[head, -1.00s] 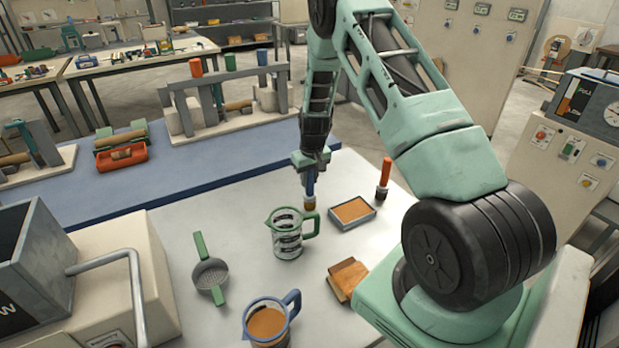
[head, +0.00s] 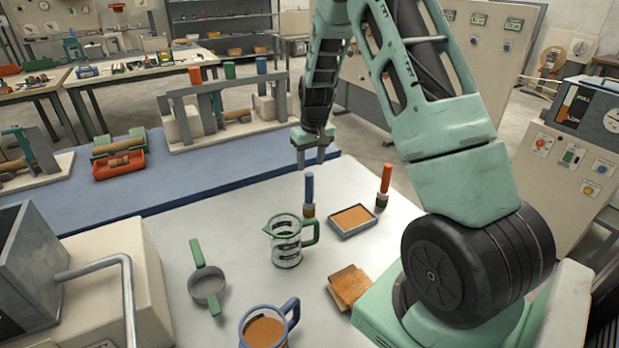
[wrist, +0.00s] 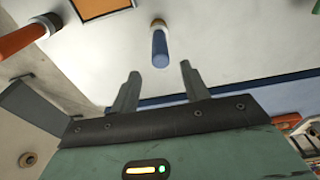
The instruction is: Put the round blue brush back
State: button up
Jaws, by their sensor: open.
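The round blue brush (head: 309,192) stands upright on the white table (head: 240,230), between the green-handled measuring jug (head: 286,245) and the shallow tray (head: 352,234). Its blue handle points up. My gripper (head: 310,163) is open and empty above the brush, clear of its handle top. In the wrist view the brush (wrist: 159,45) shows beyond and between the two open fingers (wrist: 157,88), not touching them.
An orange-handled brush (head: 384,186) stands right of the tray. Wooden blocks (head: 347,287), a blue-handled jug (head: 266,328) and a green-handled strainer (head: 207,287) lie nearer.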

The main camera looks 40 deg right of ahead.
jog(key=shift+s+r, duration=0.15)
jog(key=shift+r, duration=1.25)
jog(key=s+a+r+n+y, duration=0.1)
jog(key=s+a+r+n, duration=0.15)
jog(key=a, duration=0.75)
jog(key=s+a+r+n, duration=0.15)
jog(key=s+a, duration=0.25)
jog(key=a, duration=0.6)
jog(key=s+a+r+n+y, duration=0.1)
jog(key=s+a+r+n, duration=0.15)
jog(key=a, duration=0.85)
jog(key=s+a+r+n, duration=0.1)
jog(key=s+a, duration=0.3)
jog(key=s, duration=0.6)
jog(key=s+a+n+g+h, duration=0.1)
jog(key=s+a+n, duration=0.2)
jog(key=s, duration=0.8)
jog(key=shift+a+r, duration=0.4)
jog(key=shift+a, duration=0.6)
